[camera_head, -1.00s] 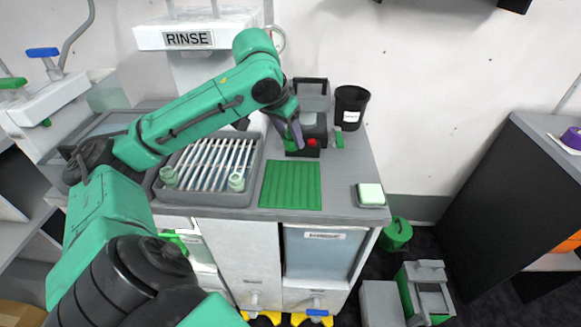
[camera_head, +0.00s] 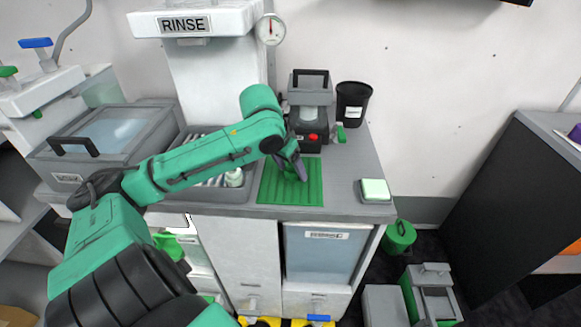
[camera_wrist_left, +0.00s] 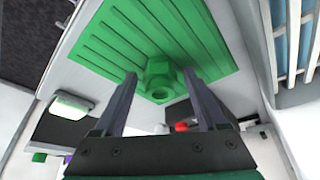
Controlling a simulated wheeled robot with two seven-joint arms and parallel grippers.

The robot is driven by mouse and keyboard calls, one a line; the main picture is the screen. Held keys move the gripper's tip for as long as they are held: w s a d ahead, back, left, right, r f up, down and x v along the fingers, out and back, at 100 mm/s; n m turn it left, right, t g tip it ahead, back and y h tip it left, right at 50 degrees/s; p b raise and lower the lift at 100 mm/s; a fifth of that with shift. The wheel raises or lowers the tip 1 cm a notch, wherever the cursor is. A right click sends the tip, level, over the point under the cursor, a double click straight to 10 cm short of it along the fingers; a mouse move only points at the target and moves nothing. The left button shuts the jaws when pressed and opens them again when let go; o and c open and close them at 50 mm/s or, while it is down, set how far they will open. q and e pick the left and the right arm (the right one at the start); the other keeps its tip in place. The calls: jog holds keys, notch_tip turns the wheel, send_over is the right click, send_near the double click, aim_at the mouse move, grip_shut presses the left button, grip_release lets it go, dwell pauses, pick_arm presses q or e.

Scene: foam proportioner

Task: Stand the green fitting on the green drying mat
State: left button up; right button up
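The green fitting (camera_wrist_left: 160,72) has a hex part and a round open end. It is over the green drying mat (camera_wrist_left: 110,42) in the left wrist view and looks to be standing on it, though its base is hard to see. In the head view the green fitting (camera_head: 290,175) shows small and partly hidden by my fingers, above the ribbed mat (camera_head: 272,193). My left gripper (camera_head: 299,174) is low over the mat. In the wrist view its fingers (camera_wrist_left: 160,76) are apart, one on each side of the fitting, with small gaps visible. My right gripper is out of view.
A grey rack tray (camera_head: 208,196) lies left of the mat under my arm. A dark device with a red button (camera_head: 313,137) stands behind the mat. A black cup (camera_head: 352,104) is behind right, and a pale green pad (camera_head: 375,190) sits at the counter's right. The counter between mat and pad is clear.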

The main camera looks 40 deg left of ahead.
pick_arm(q)
jog(key=p+v, duration=0.1)
jog(key=v, duration=1.1)
jog(key=shift+r, duration=0.15)
